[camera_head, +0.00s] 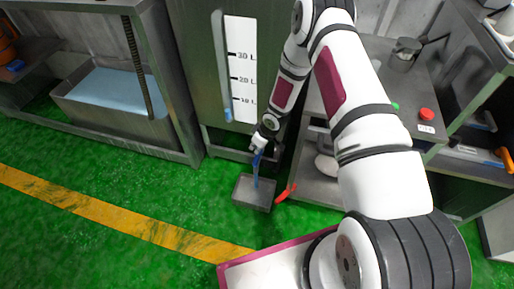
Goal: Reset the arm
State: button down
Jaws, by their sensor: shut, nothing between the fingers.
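My white arm with dark red panels reaches up from the lower right and bends down towards the front of a grey metal tank (200,75). My gripper (258,148) is small in view, low in front of the tank, and shut with nothing held. A narrow blue streak (256,172) runs down just below it into a small grey metal tray (243,194) on the floor. I cannot tell what the streak is or whether the gripper touches it. A red handle-like part (286,193) sits just right of the tray.
The tank has a white litre scale (240,75). An open basin with blue liquid (110,88) stands left. A metal bench with a red button (426,114), a green button and a pot (404,52) stands right. Green floor with a yellow stripe (125,220) is clear at left.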

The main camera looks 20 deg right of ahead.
jog(key=s+d+r+m+h, duration=0.1)
jog(key=s+d+r+h, duration=0.15)
jog(key=r, duration=1.35)
jog(key=s+d+r+m+h, duration=0.15)
jog(key=d+r, duration=0.25)
jog(key=r, duration=1.1)
jog(key=s+a+r+m+g, duration=0.1)
jog(key=s+r+m, duration=0.1)
jog(key=s+r, duration=0.9)
jog(key=s+a+r+m+g, duration=0.1)
jog(key=s+r+m, duration=0.1)
jog(key=s+r, duration=0.9)
jog(key=s+a+f+y, duration=0.1)
jog(key=s+a, duration=0.1)
jog(key=s, duration=0.6)
jog(key=s+a+f+y, duration=0.1)
jog(key=s+a, duration=0.1)
jog(key=s, duration=0.6)
notch_tip(320, 180, up, 24)
jog(key=t+p, duration=0.3)
jog(key=p, duration=1.9)
jog(key=shift+f+m, duration=0.25)
jog(key=shift+m, duration=0.1)
